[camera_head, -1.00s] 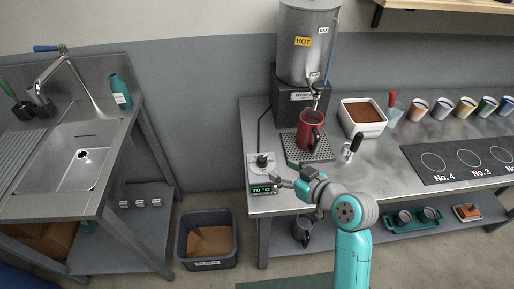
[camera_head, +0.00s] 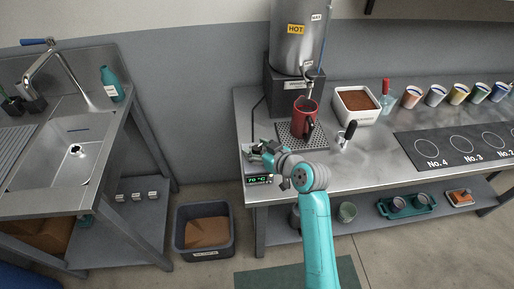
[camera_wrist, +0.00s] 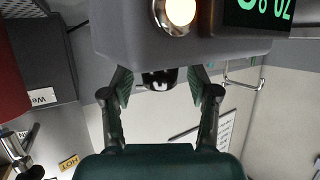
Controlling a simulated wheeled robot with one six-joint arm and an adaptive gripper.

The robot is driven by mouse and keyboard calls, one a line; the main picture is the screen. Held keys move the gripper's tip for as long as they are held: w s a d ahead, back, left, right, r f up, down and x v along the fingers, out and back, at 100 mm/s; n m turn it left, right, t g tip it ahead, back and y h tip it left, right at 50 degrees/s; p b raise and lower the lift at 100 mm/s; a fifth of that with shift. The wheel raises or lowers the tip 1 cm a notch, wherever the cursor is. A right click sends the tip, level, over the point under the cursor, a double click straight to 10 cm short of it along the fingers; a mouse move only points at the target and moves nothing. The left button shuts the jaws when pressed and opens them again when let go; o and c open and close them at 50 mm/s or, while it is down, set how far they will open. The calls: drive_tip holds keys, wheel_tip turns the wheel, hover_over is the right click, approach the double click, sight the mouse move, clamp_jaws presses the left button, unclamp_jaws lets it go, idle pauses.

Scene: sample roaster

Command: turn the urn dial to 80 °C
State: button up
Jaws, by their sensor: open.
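The urn dial's control box (camera_head: 250,174) stands at the left front corner of the steel counter. In the wrist view the box's display (camera_wrist: 258,10) appears upside down and partly cut off, beside a glowing round lamp (camera_wrist: 179,12). My gripper (camera_head: 260,148) is at the dial, over the box, and mostly hides it in the head view. In the wrist view my gripper's fingers (camera_wrist: 162,88) are open, one on each side of the dark dial knob (camera_wrist: 160,79). I cannot tell whether they touch it. The steel urn (camera_head: 296,45) stands behind, on its dark base.
A red mug (camera_head: 304,118) stands on the drip tray (camera_head: 318,145) beneath the urn tap, right of my gripper. A white tub (camera_head: 340,112) of brown grounds and a black-handled tool (camera_head: 347,134) are farther right. A grey bin (camera_head: 183,238) stands on the floor left of the counter.

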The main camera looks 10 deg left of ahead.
drive_tip(key=shift+c, duration=0.2)
clamp_jaws()
drive_tip(key=shift+m+t+h, duration=0.5)
drive_tip(key=shift+m+h, duration=0.1)
drive_tip(key=shift+m+t+h, duration=1.1)
drive_tip(key=shift+m+h, duration=0.7)
drive_tip(key=shift+o, duration=0.2)
unclamp_jaws()
